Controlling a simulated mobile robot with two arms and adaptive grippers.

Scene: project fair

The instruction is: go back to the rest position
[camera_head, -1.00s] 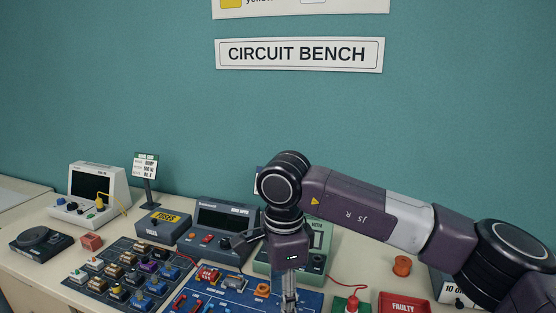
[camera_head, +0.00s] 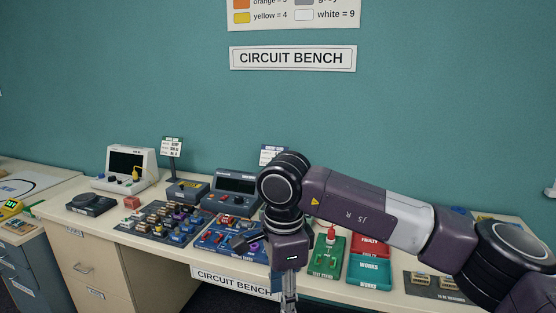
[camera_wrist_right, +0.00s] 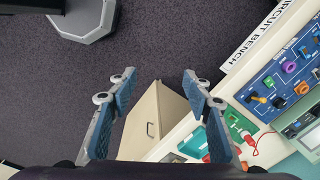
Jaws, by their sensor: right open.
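My right arm comes in from the right in the head view, its wrist hanging over the front part of the circuit bench (camera_head: 400,299). My right gripper (camera_head: 290,300) points down and is cut off by the lower edge there. In the right wrist view the right gripper (camera_wrist_right: 160,90) is open, its two fingers wide apart with nothing between them but floor and a cabinet below. My left gripper is not in view.
On the bench are a blue circuit board (camera_head: 222,238), a dark parts tray (camera_head: 157,224), a green test stand (camera_head: 328,256), a red faulty tray (camera_head: 370,246) and a teal works tray (camera_head: 369,272). Meters stand behind. Dark floor (camera_wrist_right: 150,45) lies before the bench.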

